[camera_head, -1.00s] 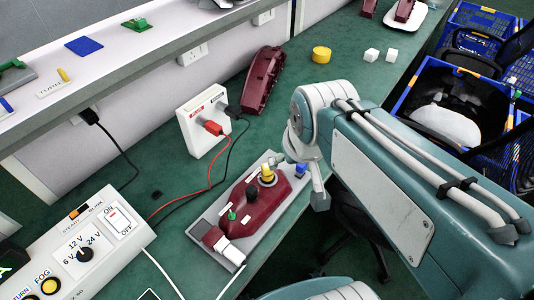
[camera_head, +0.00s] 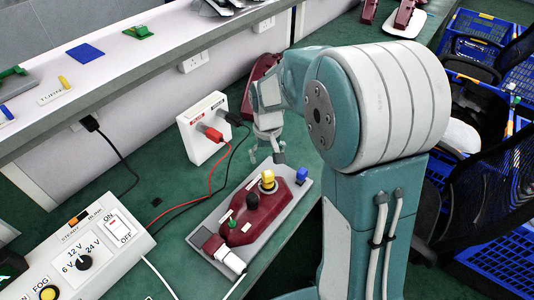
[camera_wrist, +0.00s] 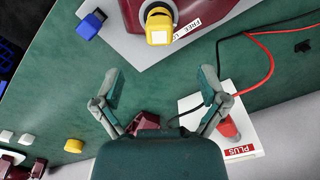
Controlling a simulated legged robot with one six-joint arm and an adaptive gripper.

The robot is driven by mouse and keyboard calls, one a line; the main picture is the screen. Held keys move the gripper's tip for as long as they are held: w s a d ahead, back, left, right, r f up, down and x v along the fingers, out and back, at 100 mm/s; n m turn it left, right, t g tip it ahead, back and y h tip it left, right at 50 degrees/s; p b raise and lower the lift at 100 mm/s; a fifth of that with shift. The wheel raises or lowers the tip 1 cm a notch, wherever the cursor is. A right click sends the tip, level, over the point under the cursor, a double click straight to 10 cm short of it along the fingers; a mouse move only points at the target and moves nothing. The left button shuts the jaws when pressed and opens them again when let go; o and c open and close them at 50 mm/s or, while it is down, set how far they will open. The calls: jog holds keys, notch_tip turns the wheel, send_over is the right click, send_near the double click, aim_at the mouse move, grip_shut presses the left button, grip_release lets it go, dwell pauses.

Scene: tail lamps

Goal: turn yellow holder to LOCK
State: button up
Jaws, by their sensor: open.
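The yellow holder (camera_head: 267,182) stands at the far end of the dark red lamp housing (camera_head: 240,222), which lies on a grey plate (camera_head: 262,236). My gripper (camera_head: 266,158) is open and empty, just beyond the holder in the head view. In the wrist view my gripper (camera_wrist: 160,76) has its fingers wide apart, with bare green bench between them; the holder is ahead of the fingertips, not between them.
A blue holder (camera_head: 302,174) sits on the plate's far right corner. A white socket box (camera_head: 205,128) with red and black plugs and cables stands left of my gripper. A second dark red lamp (camera_wrist: 150,122) and a yellow cylinder (camera_wrist: 74,146) are also on the bench.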

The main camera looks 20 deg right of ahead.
aim_at(268, 179)
notch_tip(268, 179, down, 11)
jog(key=shift+r, duration=0.1)
dwell(0.4)
